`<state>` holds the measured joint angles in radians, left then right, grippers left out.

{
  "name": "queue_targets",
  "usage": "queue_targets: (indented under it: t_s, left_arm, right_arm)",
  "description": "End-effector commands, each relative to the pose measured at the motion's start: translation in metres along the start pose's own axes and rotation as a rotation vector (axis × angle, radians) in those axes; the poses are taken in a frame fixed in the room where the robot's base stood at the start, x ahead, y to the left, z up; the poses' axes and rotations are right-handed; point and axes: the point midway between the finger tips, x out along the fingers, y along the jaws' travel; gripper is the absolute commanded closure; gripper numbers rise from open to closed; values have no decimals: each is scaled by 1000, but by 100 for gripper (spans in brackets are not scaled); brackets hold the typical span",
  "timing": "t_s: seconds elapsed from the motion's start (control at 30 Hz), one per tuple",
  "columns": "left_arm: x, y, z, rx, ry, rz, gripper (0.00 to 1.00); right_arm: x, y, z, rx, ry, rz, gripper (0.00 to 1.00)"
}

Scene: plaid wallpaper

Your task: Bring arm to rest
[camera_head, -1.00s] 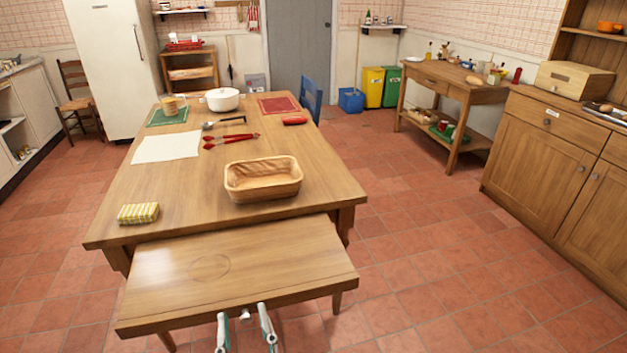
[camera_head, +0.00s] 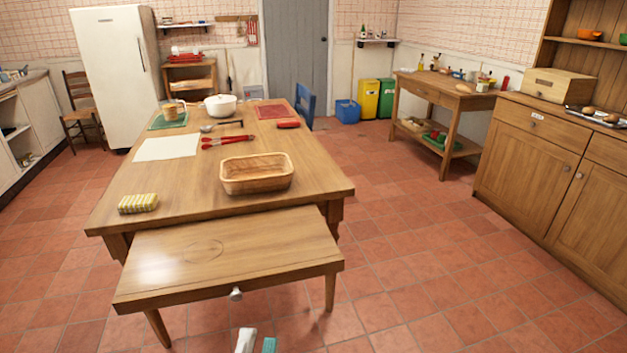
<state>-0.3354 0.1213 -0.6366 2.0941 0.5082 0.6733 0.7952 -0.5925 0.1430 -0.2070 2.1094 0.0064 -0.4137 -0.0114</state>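My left gripper (camera_head: 257,344) shows only as two fingertips, one white and one teal, at the bottom edge. A narrow gap of floor shows between the tips, and nothing is seen in it. They are in front of and apart from the round knob (camera_head: 236,294) on the front of a low wooden table section (camera_head: 255,258). The rest of the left arm is below the picture. My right gripper is not in view.
The low section adjoins the large wooden table (camera_head: 310,187), which bears a wicker basket (camera_head: 257,183), a yellow striped packet (camera_head: 138,203) and a white pot (camera_head: 220,106). A wooden cabinet (camera_head: 528,148) stands right. Tiled floor (camera_head: 420,270) between is clear.

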Motion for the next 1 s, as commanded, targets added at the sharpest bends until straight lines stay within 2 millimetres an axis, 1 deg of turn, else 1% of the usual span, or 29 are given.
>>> queue_targets:
  t_s: [0.03,0.07,0.1,0.17,0.2,0.27,0.3,0.37,0.4,0.5,0.57,0.6,0.67,0.7,0.73,0.8,1.0]
  left_arm:
    - [-12,-24,-8,167,-38,-67,62]
    - [-17,-35,-10,279,-69,-104,62]
    - [-24,-50,-15,428,-114,-152,62]
    - [-38,-75,-25,650,-186,-232,62]
    - [-49,-92,-34,797,-238,-286,62]
    - [-68,-117,-52,1012,-323,-372,62]
    - [-82,-132,-66,1147,-382,-429,62]
    - [-103,-152,-87,1333,-473,-510,62]
    - [-117,-162,-102,1439,-530,-560,62]
    - [-148,-180,-136,1663,-669,-671,62]
    - [-167,-188,-157,1776,-751,-734,62]
    - [-179,-191,-171,1844,-805,-774,62]
    - [-197,-195,-191,1941,-891,-836,62]
    - [-183,-183,-188,1965,-875,-814,62]
    - [-175,-176,-185,1969,-857,-798,62]
    - [-165,-166,-181,1973,-839,-785,62]
    - [-153,-144,-173,1966,-815,-782,62]
  right_arm:
    - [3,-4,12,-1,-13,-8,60]
    - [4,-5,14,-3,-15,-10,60]
    - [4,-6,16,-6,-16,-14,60]
    - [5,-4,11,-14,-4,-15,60]
    - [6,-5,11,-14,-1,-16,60]
    - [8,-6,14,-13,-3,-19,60]
    - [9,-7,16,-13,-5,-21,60]
    - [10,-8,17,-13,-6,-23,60]
    - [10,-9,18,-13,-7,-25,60]
    - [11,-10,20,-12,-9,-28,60]
    - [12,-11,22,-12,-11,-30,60]
    - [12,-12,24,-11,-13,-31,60]
    - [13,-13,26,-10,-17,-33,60]
    - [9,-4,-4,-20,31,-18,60]
    - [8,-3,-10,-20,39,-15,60]
    - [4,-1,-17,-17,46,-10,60]
    - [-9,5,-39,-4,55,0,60]
